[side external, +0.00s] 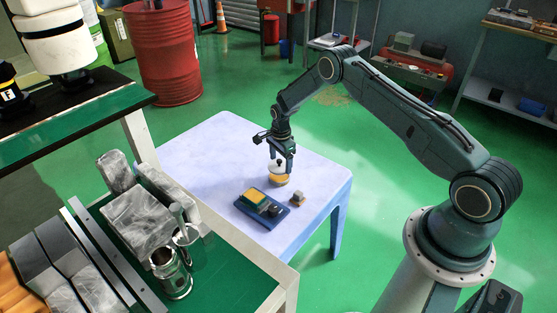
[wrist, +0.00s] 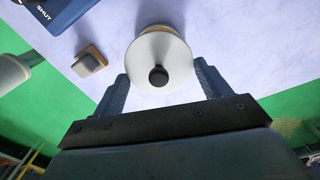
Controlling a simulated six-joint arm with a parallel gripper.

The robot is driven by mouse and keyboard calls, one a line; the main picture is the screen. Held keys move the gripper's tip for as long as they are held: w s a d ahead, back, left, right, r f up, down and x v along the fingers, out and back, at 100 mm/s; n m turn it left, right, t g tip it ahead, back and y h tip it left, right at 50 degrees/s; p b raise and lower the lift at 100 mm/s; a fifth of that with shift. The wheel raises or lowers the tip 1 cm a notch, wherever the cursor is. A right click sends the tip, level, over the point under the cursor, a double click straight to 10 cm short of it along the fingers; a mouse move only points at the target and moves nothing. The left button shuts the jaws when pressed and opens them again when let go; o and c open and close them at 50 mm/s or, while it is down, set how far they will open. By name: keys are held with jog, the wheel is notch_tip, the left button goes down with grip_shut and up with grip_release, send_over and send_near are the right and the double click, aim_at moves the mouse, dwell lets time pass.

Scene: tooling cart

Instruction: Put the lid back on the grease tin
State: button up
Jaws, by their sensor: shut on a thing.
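The grease tin (side external: 278,180) stands upright on the pale table, with a yellow band around its side. Its yellow edge also shows past the far side of the lid in the wrist view (wrist: 160,28). The lid (wrist: 158,50) is a pale round disc with a black knob (wrist: 158,76). My gripper (side external: 280,163) points down over the tin. In the wrist view its fingers (wrist: 160,70) stand on either side of the lid, shut on its edges. The lid is over the tin; I cannot tell whether it rests fully on the rim.
A blue box (side external: 262,209) with a yellow top part lies in front of the tin; "SHUT" is printed on it in the wrist view (wrist: 62,12). A small grey and tan block (side external: 297,199) sits close by. The pale table (side external: 215,145) is clear behind. A cluttered green bench (side external: 235,285) stands front left.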

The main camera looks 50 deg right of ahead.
aim_at(281, 165)
jog(key=shift+f, duration=1.65)
jog(key=shift+f, duration=0.15)
dwell(1.2)
jog(key=o, duration=1)
jog(key=shift+r, duration=3.5)
